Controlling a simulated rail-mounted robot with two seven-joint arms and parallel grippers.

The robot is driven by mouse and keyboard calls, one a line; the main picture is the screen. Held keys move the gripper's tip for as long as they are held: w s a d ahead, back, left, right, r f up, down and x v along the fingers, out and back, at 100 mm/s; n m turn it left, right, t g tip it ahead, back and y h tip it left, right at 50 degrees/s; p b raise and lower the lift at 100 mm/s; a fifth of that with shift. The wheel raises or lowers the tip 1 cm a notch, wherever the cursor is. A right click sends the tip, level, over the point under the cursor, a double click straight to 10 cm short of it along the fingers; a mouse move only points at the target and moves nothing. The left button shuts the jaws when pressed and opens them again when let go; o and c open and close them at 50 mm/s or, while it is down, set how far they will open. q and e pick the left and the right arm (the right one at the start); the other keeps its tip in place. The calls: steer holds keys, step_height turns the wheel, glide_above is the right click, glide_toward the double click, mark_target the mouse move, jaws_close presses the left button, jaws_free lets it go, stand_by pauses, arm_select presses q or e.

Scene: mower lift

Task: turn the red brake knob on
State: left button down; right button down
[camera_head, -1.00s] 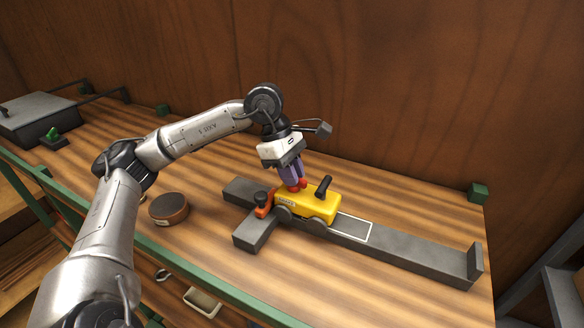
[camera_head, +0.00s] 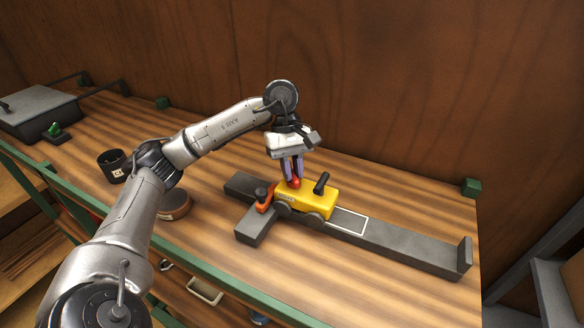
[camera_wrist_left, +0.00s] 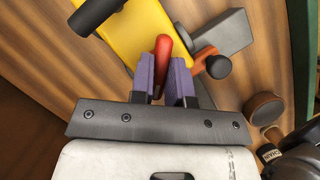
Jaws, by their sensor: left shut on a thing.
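The red brake knob (camera_head: 294,182) stands on top of the yellow mower body (camera_head: 318,203), near its left end. My left gripper (camera_head: 293,177) comes down from above with its purple fingers on either side of the knob, shut on it. In the left wrist view the red knob (camera_wrist_left: 163,57) shows as an elongated piece between the purple fingertips (camera_wrist_left: 166,72). The mower sits on a dark grey rail (camera_head: 400,244). Its black handle (camera_head: 321,183) stands to the right of the knob. My right gripper is not in view.
An orange lever with a black knob (camera_head: 261,192) is at the mower's left end. A round brown-sided tin (camera_head: 174,204) and a black cup (camera_head: 112,164) stand left, partly near my arm. A grey box (camera_head: 38,112) is at far left.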

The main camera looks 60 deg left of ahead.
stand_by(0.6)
arm_select(q)
steer(key=c, duration=1.1)
jaws_free()
steer(key=shift+r, duration=0.1)
steer(key=shift+a+r, duration=0.1)
steer(key=shift+r, duration=0.15)
steer(key=p+v, duration=0.2)
steer(key=v, duration=1)
steer(key=shift+w+a+r, duration=0.15)
steer(key=shift+w+r, duration=0.05)
steer(key=shift+r, duration=0.1)
steer(key=shift+r, duration=0.15)
